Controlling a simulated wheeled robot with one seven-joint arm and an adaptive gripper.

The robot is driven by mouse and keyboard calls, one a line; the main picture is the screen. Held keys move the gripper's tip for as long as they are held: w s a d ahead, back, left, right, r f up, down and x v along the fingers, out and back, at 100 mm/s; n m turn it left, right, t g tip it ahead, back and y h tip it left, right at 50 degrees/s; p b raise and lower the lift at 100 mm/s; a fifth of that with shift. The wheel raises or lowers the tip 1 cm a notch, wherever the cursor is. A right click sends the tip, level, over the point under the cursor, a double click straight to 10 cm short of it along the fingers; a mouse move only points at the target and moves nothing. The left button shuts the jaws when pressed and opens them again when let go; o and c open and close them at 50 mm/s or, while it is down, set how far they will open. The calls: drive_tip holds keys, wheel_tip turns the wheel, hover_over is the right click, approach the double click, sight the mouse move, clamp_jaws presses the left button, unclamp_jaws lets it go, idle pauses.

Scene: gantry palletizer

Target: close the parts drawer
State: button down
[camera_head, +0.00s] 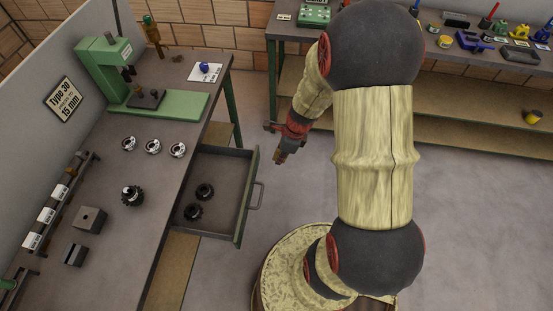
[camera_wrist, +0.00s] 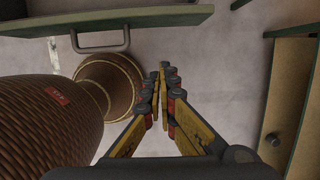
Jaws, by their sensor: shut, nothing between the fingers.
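The parts drawer (camera_head: 224,190) is pulled out from under the left workbench in the head view. It is a grey tray with a green front panel and a metal bar handle (camera_head: 256,196), and two dark gears (camera_head: 199,202) lie inside. In the wrist view, the drawer's green front (camera_wrist: 100,20) and handle (camera_wrist: 100,42) show at the upper left. My gripper (camera_head: 280,157) is to the right of the drawer front, apart from it, beyond the handle. In the wrist view my gripper (camera_wrist: 163,72) has its fingertips together with nothing between them.
The left workbench (camera_head: 125,225) carries a green press (camera_head: 148,100), several metal rings and dark blocks. Another bench (camera_head: 440,70) with tools stands along the back wall. Bare floor (camera_head: 245,100) lies between the benches. My arm fills the middle of the head view.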

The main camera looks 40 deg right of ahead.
drive_tip(key=w+a+f+b, duration=0.3)
drive_tip(key=w+a+f, duration=0.1)
drive_tip(key=f, duration=0.3)
drive_tip(key=shift+w+a+f, duration=0.1)
idle(0.4)
drive_tip(key=w+a+p, duration=1.3)
drive_tip(key=w+a, duration=0.3)
drive_tip(key=shift+w+a, duration=0.25)
